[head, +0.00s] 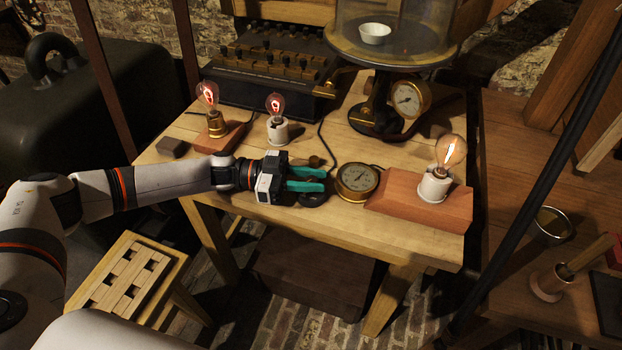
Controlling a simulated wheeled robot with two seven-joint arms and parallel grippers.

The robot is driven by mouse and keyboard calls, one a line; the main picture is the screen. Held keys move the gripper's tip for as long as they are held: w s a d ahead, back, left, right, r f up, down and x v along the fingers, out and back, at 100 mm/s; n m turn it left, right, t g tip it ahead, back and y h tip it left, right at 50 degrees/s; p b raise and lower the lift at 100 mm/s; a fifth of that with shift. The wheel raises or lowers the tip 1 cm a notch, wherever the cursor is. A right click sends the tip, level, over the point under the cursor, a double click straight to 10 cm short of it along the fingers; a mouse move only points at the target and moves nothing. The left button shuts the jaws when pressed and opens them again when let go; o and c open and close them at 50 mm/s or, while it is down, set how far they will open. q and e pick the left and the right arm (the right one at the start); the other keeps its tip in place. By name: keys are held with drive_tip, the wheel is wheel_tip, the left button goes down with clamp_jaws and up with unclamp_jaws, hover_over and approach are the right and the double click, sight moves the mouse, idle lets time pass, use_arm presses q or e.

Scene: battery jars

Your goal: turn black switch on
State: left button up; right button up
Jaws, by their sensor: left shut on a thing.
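The black switch (314,201) has a dark round base near the front edge of the wooden table, left of a brass dial gauge. My left gripper (306,179) reaches in from the left, with its teal fingers over this base. The fingers are shut on a small part of the switch, mostly hidden between and beneath them. A small brown knob (316,161) shows just behind the fingers. My right gripper is not in view.
The brass gauge (357,181) stands close right of my fingers. A glowing bulb (449,152) sits on a wooden block at right. Two reddish glowing bulbs (207,95) (276,105) stand behind my wrist. A glass jar stand (392,58) and dark switch box (272,67) are at the back.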

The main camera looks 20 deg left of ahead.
use_arm(q)
drive_tip(key=shift+r+m+g, duration=0.15)
drive_tip(key=shift+m+g, duration=0.45)
drive_tip(key=shift+g, duration=0.3)
drive_tip(key=o, duration=1)
drive_tip(key=shift+d, duration=0.15)
